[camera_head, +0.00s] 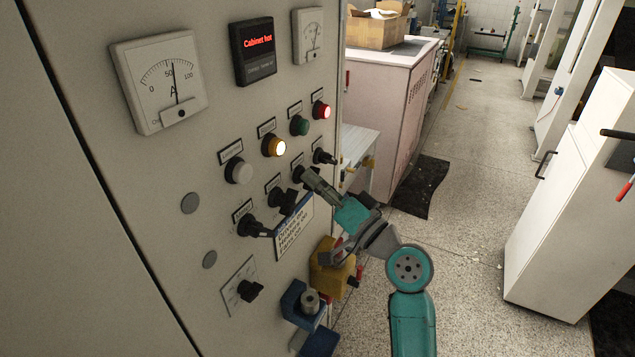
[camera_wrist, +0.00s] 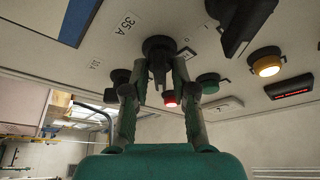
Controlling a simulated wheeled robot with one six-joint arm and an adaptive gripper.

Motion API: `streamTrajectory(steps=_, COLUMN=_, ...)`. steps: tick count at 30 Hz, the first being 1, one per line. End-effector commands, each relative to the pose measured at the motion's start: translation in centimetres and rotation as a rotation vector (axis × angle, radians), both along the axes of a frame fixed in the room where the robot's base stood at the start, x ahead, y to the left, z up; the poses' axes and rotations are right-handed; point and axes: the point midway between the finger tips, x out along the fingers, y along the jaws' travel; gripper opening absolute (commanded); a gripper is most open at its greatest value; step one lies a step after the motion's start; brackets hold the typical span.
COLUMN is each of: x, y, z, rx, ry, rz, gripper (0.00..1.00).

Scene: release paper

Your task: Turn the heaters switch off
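The grey cabinet panel (camera_head: 150,190) carries several black rotary switches with small labels too small to read, so I cannot tell which is marked heaters. My gripper (camera_head: 307,178) is at the switch in the upper row, below the green lamp; it hides most of that switch. In the wrist view this black switch (camera_wrist: 158,48) has its handle between the two fingers of my gripper (camera_wrist: 160,68). The fingers stand apart, with narrow gaps seeming to show beside the handle. Other switches are at its right (camera_head: 323,156), lower left (camera_head: 281,199) and further lower left (camera_head: 252,226).
Above the switches are a lit red lamp (camera_head: 321,110), a green lamp (camera_head: 299,125), a lit amber lamp (camera_head: 274,146) and a white lamp (camera_head: 238,170). A red display (camera_head: 257,43) reads "Cabinet hot". A yellow box (camera_head: 331,277) juts out below my gripper. Open floor (camera_head: 460,200) lies right.

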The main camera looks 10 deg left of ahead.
Motion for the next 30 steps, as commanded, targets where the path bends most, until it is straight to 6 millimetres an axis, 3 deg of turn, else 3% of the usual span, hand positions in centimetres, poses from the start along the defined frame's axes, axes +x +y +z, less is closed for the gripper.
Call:
streamTrajectory(steps=14, x=0.11, y=-0.05, z=-0.12, rx=-0.047, ry=-0.129, rz=0.0, gripper=0.0)
streamTrajectory(steps=30, x=0.34, y=-0.16, z=-0.11, rx=-0.213, ry=-0.591, rz=0.0, gripper=0.0)
